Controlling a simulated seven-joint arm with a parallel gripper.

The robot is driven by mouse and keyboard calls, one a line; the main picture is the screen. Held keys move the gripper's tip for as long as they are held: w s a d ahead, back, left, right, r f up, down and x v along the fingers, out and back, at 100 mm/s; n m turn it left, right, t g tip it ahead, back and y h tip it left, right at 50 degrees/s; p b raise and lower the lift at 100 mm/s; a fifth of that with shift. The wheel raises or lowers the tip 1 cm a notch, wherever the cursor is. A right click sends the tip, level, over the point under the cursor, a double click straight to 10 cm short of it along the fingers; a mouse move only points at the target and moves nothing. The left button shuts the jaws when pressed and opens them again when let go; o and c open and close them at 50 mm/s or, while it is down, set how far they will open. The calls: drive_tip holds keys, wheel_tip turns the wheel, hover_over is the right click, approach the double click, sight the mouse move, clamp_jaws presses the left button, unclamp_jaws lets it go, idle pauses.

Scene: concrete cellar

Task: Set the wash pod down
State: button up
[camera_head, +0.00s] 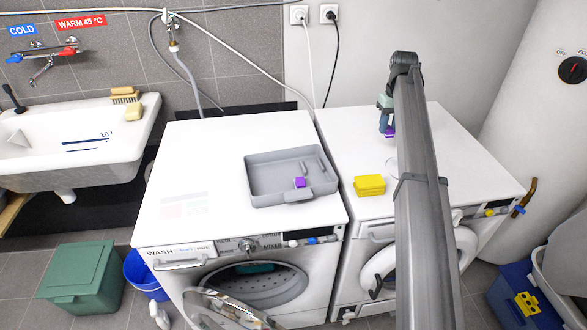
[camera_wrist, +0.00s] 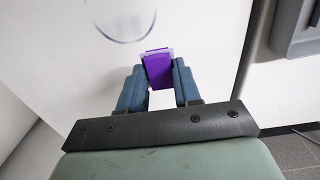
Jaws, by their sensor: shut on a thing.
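My gripper (camera_head: 386,115) is shut on a purple wash pod (camera_head: 389,132) and holds it over the white top of the right-hand machine (camera_head: 350,137). In the wrist view, the pod (camera_wrist: 158,70) sits between the two blue fingers, with a paler edge showing. A thin round outline (camera_wrist: 120,41) lies on the white top beyond the pod; my arm partly hides it in the head view. I cannot tell if it is a mark or a clear dish. Another purple piece (camera_head: 300,182) lies in the grey tray (camera_head: 259,199) on the left-hand washer (camera_head: 200,145).
A yellow block (camera_head: 369,185) sits near the front left of the right-hand machine's top. A gap runs between the machines. The back of the right-hand top looks clear.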

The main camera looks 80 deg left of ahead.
drive_tip(key=s+a+n, duration=0.2)
drive_tip(key=s, duration=1.4)
drive_tip(key=m, duration=0.2)
hover_over(274, 190)
drive_tip(key=shift+f, duration=4.8)
drive_tip(key=shift+f, duration=0.1)
drive_tip(key=o, duration=1)
